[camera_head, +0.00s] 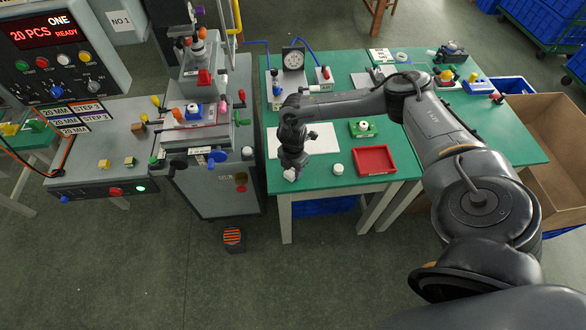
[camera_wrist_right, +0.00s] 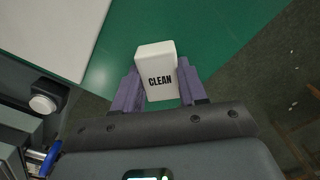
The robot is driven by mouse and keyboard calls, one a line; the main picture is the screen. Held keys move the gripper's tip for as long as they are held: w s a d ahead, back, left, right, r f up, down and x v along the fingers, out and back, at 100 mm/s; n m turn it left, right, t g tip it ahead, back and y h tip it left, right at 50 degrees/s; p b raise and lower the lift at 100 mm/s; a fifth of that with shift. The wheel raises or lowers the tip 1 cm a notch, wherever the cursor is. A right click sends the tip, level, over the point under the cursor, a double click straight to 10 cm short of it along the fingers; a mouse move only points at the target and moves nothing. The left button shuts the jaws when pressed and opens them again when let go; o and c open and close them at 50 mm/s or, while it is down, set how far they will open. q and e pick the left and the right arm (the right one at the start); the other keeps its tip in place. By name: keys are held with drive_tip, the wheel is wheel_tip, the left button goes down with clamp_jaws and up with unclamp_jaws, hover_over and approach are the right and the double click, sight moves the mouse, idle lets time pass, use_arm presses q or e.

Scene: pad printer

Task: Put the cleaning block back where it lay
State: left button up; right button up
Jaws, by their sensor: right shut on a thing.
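The cleaning block (camera_wrist_right: 157,70) is white and marked CLEAN. It sits between the purple fingers of my right gripper (camera_wrist_right: 158,88), which is shut on it. In the head view the right gripper (camera_head: 291,172) points down near the front left edge of the green table (camera_head: 325,182), with a bit of the white block showing at its tip. I cannot tell whether the block touches the table. My left gripper is not in view.
A white sheet (camera_head: 322,138) lies behind my gripper. A small white round item (camera_head: 338,169) and a red tray (camera_head: 375,161) stand to its right, with a green fixture (camera_head: 362,129) behind them. The pad printer (camera_head: 206,160) stands left, across a gap.

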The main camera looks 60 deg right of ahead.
drive_tip(key=o, duration=0.6)
drive_tip(key=shift+f, duration=0.1)
drive_tip(key=shift+c, duration=0.2)
drive_tip(key=o, duration=0.5)
drive_tip(key=shift+c, duration=0.2)
